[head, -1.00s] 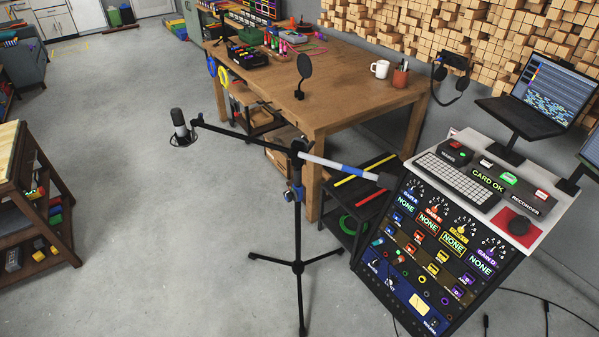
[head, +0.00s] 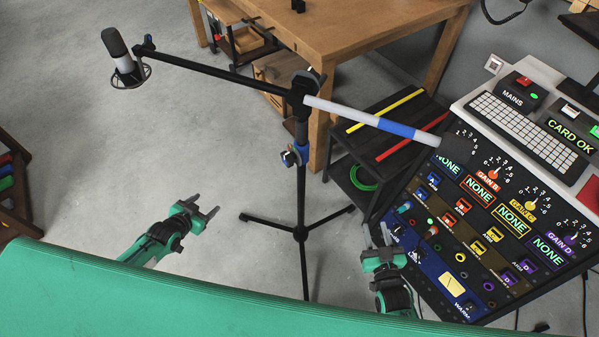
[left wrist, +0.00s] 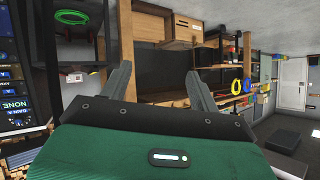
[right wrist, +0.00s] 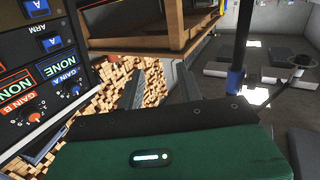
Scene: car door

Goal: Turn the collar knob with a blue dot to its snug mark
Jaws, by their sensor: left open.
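The black microphone stand (head: 301,200) stands upright on its tripod, with a boom carrying a microphone (head: 121,55). A blue collar with a side knob (head: 290,158) sits midway up the pole; the dot and snug mark are too small to make out. The pole with a blue part (right wrist: 235,82) also shows in the right wrist view. My left gripper (head: 204,212) is open and empty, left of and below the collar. My right gripper (head: 377,236) is open and empty, to the right of the pole, in front of the mixer panel. Neither touches the stand.
The sloped mixer panel (head: 470,225) with several knobs stands close by my right gripper. A black shelf (head: 370,135) and wooden table (head: 350,30) stand behind the stand. The boom's white and blue end (head: 360,117) reaches over to the panel. The floor (head: 110,170) at left is clear.

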